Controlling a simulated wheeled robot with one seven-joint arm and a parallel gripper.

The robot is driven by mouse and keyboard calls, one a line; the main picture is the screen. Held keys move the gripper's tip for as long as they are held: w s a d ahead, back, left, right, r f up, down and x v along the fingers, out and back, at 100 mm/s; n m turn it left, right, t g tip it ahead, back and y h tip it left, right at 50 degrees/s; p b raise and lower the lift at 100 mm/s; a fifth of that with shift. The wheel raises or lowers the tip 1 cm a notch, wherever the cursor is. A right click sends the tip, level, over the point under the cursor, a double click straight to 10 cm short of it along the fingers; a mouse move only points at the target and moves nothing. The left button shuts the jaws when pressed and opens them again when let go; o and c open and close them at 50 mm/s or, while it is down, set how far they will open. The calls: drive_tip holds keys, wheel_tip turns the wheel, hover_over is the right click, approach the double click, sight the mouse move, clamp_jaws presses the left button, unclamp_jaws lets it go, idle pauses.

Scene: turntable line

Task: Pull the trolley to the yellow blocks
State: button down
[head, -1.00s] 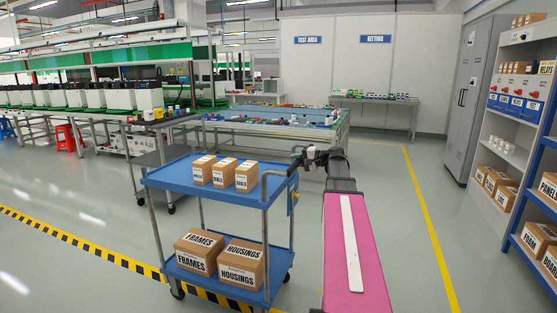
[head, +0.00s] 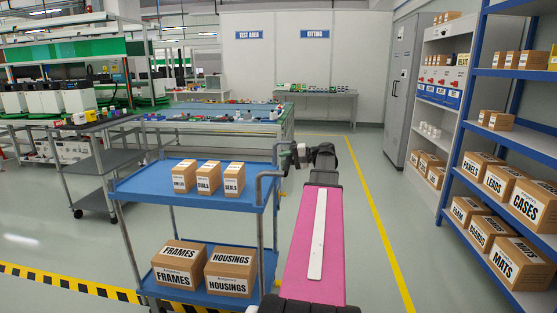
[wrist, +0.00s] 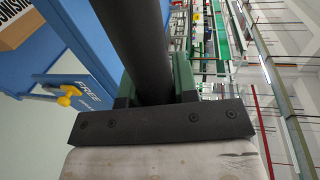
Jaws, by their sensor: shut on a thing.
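The blue two-shelf trolley (head: 150,186) stands in front of me, left of my pink arm. Its top shelf carries three small cartons (head: 208,178), one marked SEALS; its lower shelf carries FRAMES (head: 179,264) and HOUSINGS (head: 231,271) boxes. My gripper (head: 289,160) is at the trolley's right-hand side, at its dark handle (head: 262,188). In the wrist view my gripper (wrist: 155,88) is shut around the dark handle bar (wrist: 143,45). Beside it a yellow knob (wrist: 67,95) sits on a blue plate marked FREE. I cannot make out the yellow blocks on the floor.
A blue rack (head: 473,100) of labelled boxes stands close on the right, with a grey cabinet (head: 402,90) behind. A yellow floor line (head: 378,220) runs along the clear aisle. A grey cart (head: 95,165) and workbench (head: 215,125) stand beyond the trolley. Black-yellow tape (head: 70,285) crosses the floor at left.

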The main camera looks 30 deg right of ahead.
drive_tip(key=shift+s+d, duration=0.1)
drive_tip(key=shift+d, duration=0.05)
drive_tip(key=c, duration=0.9)
unclamp_jaws()
drive_tip(key=shift+s+d, duration=0.1)
drive_tip(key=shift+d, duration=0.1)
drive_tip(key=v, duration=1)
drive_tip(key=shift+s+d+r, duration=0.1)
drive_tip(key=shift+s+d, duration=0.1)
drive_tip(key=shift+s, duration=0.05)
